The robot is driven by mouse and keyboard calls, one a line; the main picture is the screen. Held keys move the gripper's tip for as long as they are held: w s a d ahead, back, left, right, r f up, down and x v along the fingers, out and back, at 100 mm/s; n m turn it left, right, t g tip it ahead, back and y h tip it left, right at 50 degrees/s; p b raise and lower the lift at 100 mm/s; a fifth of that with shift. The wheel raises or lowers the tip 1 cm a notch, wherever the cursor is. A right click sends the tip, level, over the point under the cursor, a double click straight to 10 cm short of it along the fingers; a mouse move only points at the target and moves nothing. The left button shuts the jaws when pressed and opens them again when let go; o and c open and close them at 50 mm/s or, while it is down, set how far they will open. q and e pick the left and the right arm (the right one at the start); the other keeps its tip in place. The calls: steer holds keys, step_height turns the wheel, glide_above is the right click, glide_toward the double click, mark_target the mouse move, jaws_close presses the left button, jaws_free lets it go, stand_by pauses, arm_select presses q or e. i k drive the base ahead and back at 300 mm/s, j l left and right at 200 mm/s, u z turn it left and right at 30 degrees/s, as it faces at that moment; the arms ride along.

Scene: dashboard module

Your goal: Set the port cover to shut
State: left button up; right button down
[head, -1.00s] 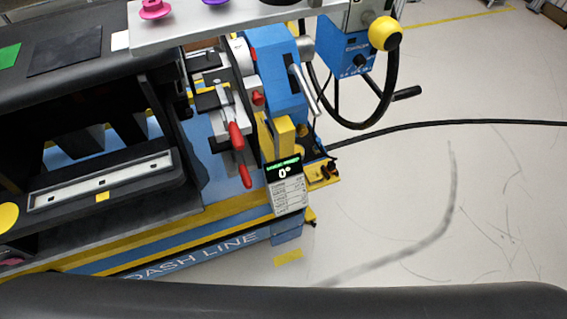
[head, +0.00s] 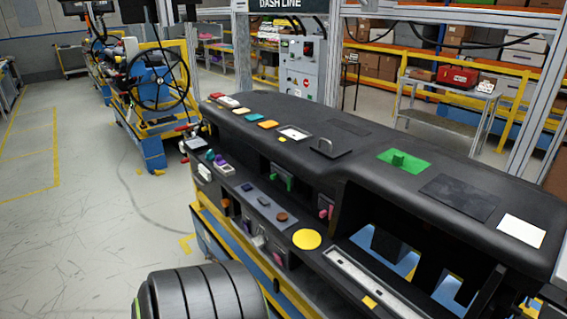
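The black dashboard module (head: 262,108) runs across the middle and right of the head view. I cannot tell for sure which part of it is the port cover. A square dark plate with a raised loop handle (head: 327,148) is on its top. Small fittings sit along its front: a green lever (head: 282,177) in a recess, a pink part (head: 326,211) in another, and small silver parts (head: 258,241) lower down, too small to read. Neither gripper shows; only a black ribbed part of my own body is at the bottom.
A yellow disc (head: 307,239) and a green block on a green pad (head: 403,160) are on the module. A blue stand with a black wheel (head: 158,80) is at the far left. The floor (head: 75,225) on the left is clear. Shelves and a cart (head: 440,118) stand behind.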

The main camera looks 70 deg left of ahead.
mark_target(219, 161)
steer(key=u, duration=1.95)
